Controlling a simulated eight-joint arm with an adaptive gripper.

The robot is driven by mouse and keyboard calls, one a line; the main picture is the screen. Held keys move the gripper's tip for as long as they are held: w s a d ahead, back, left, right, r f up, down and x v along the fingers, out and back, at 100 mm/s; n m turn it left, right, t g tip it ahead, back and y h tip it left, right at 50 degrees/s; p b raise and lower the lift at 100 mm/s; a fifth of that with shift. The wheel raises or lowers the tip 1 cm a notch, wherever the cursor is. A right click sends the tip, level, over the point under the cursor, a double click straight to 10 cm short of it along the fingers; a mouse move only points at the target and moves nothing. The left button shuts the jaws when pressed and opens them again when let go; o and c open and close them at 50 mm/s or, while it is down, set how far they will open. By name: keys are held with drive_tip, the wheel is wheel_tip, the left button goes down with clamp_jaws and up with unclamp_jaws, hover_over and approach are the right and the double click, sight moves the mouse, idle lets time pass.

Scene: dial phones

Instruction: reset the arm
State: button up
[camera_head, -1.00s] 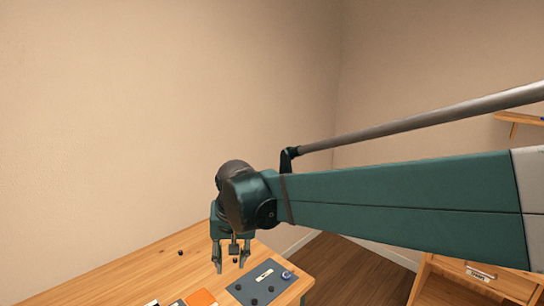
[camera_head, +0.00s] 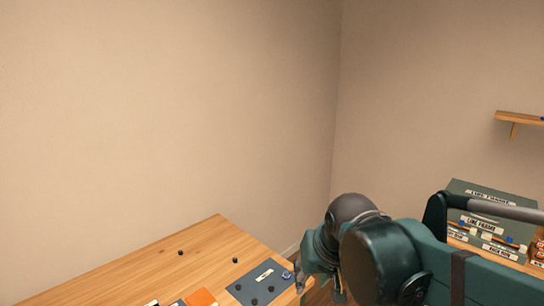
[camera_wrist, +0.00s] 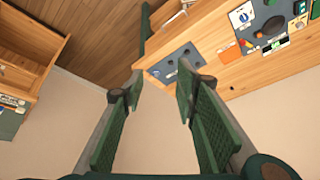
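My gripper (camera_wrist: 160,90) is open in the wrist view, its two green fingers spread with nothing between them. In the head view it is at the bottom, just right of the table's right corner, and partly hidden by my own wrist and arm. The wooden table (camera_head: 190,258) is at lower left. A dark grey mat (camera_head: 246,294) with several small dark round pieces lies at its right end; the mat also shows in the wrist view (camera_wrist: 166,67), beyond the fingertips.
An orange card (camera_head: 201,298) lies left of the mat. Two small black pieces, one nearer the mat (camera_head: 235,260) and one farther left (camera_head: 180,252), lie loose on the table. A green labelled board (camera_head: 480,195) stands at right, below a wall shelf (camera_head: 520,118).

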drive_tip(key=s+d+f+t+h, duration=0.1)
drive_tip(key=s+d+f, duration=0.3)
drive_tip(key=s+d, duration=0.6)
drive_tip(key=shift+s+d+f+m+t, duration=0.15)
drive_tip(key=shift+d+m+t, duration=0.25)
drive_tip(key=shift+d, duration=0.65)
drive_tip(key=shift+c, duration=0.5)
idle(1.9)
